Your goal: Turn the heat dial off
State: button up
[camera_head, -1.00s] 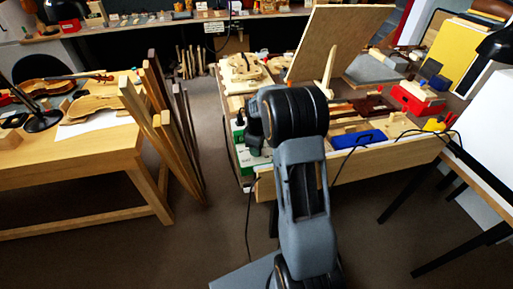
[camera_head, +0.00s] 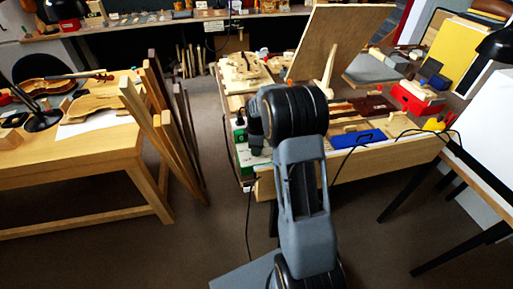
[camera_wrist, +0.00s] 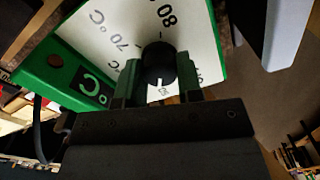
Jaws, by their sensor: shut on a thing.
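The heat dial (camera_wrist: 157,62) is a round black knob on the white scale face (camera_wrist: 110,28) of a green-edged box. Large figures "80" and "70 °C" are printed around it, upside down or tilted in the wrist view. My gripper (camera_wrist: 159,80) has one finger on each side of the knob and is shut on it. In the head view the green and white box (camera_head: 247,155) stands at the bench's left end; my arm hides the dial and fingertips.
A blue tray (camera_head: 360,138) and a red box (camera_head: 417,98) lie on the bench to the right. A tilted wooden board (camera_head: 338,42) stands behind my arm. Wooden strips (camera_head: 172,135) lean against the left table. A dark cable hangs near the box.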

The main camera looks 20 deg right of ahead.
jog(key=o, duration=0.9)
notch_tip(320, 180, up, 14)
jog(key=shift+f+p, duration=0.1)
jog(key=shift+p, duration=0.3)
